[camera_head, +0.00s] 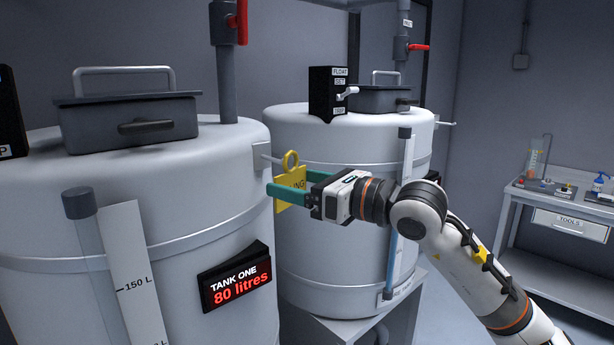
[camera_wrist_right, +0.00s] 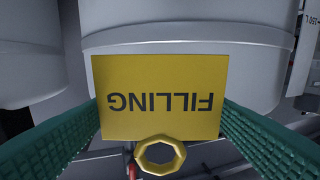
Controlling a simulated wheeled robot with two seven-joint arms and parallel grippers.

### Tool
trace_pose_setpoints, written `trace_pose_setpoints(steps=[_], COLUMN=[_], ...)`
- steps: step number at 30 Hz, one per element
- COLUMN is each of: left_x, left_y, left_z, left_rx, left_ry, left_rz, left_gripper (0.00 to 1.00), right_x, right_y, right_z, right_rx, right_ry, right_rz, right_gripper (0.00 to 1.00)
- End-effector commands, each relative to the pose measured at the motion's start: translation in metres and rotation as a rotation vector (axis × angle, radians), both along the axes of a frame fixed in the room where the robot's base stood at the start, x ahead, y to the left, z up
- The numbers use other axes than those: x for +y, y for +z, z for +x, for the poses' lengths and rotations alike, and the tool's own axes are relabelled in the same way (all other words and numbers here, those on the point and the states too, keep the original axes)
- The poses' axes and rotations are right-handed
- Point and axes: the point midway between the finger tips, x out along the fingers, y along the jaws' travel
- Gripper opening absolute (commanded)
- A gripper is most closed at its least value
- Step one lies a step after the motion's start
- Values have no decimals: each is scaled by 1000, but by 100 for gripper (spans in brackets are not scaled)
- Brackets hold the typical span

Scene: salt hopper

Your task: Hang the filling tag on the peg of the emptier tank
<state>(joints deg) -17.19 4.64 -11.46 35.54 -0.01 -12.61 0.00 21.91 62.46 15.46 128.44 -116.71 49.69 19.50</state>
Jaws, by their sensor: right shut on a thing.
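The yellow filling tag (camera_head: 291,186) has a ring at its top and hangs upright. My right gripper (camera_head: 288,182) is shut on it, with green fingers at its two side edges. In the right wrist view the tag (camera_wrist_right: 160,85) reads FILLING upside down, its ring lowest in the picture. Tank one (camera_head: 165,200) is at the left; its display (camera_head: 236,280) reads 80 litres. Its peg (camera_head: 264,156) is close to the ring; I cannot tell whether they touch. The second tank (camera_head: 330,245) stands behind to the right, with its own peg (camera_head: 445,124). My left gripper is out of view.
Tank one has an empty-looking sight tube (camera_head: 92,250) beside a scale. The second tank's tube (camera_head: 391,260) shows blue, partly behind my right arm. A workbench (camera_head: 560,215) stands at far right.

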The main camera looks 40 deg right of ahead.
Motion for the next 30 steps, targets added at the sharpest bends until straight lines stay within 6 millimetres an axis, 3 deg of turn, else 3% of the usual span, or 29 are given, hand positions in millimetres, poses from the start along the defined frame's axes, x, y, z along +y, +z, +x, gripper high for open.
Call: trace_pose_setpoints(steps=[21,30], left_x=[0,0], left_y=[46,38], left_z=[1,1], left_rx=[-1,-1], left_ry=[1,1], left_rz=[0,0], left_gripper=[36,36], right_x=[3,4], right_y=[0,-7], right_z=[39,49], right_rx=[2,-2], right_ry=[0,0], right_rz=[0,1], right_gripper=[55,55])
